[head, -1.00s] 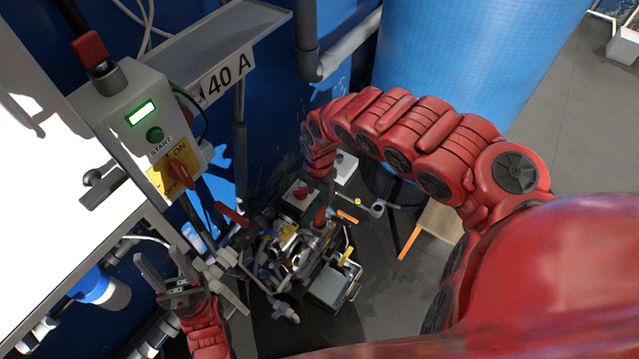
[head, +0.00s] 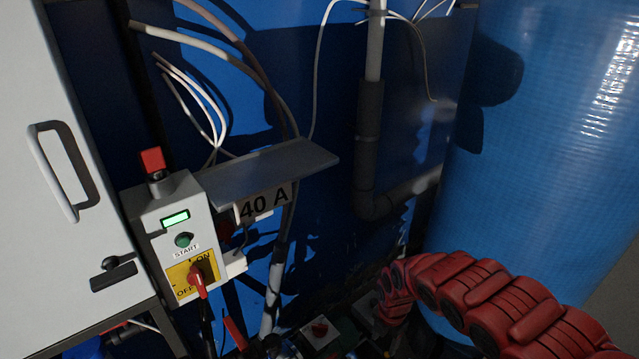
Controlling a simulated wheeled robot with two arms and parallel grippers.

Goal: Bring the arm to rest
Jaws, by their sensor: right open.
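My right arm (head: 490,300) is red and comes in from the lower right, arching over to the left. My right gripper (head: 388,318) is at the low far end of that arm, near the bottom edge of the head view; it is open, and its fingertips are hard to make out against the dark clutter. It is well to the right of the control box (head: 153,229) and apart from it. My left gripper is outside the picture.
The control box has a lit green display (head: 175,219), a green START button (head: 184,240) and a red rotary switch (head: 201,281). A grey shelf (head: 265,172) juts out above the "40 A" sign (head: 266,201). A white cabinet (head: 75,110) stands left, a blue tank (head: 560,130) right.

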